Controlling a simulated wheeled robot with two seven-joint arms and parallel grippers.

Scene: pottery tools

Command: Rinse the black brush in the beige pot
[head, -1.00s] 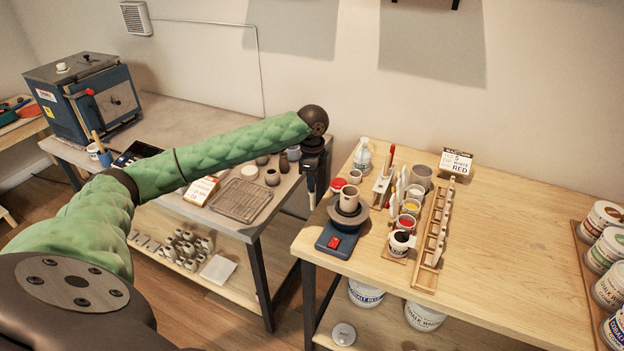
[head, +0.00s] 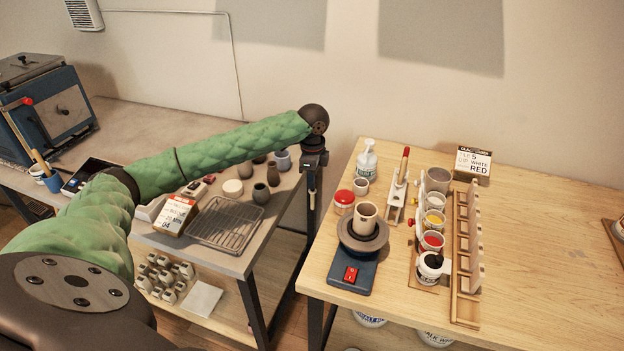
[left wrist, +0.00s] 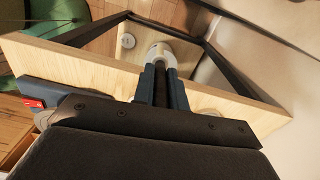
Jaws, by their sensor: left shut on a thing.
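My left gripper (head: 313,165) points down over the gap between the two tables, left of the right table's edge. It is shut on a thin upright thing, apparently the black brush, whose lower part (head: 312,190) hangs below the fingers. In the left wrist view a dark strip (left wrist: 160,88) shows between the close-set fingers; its tip is not clear. A grey-beige pot (head: 437,180) stands at the back of the paint row on the right table. A second beige cup (head: 364,216) stands on the blue-based wheel (head: 352,272). My right gripper is out of view.
Paint cups in yellow (head: 433,220), red (head: 432,240) and black (head: 430,266) stand beside a wooden rack (head: 466,255). The right table's right side is bare.

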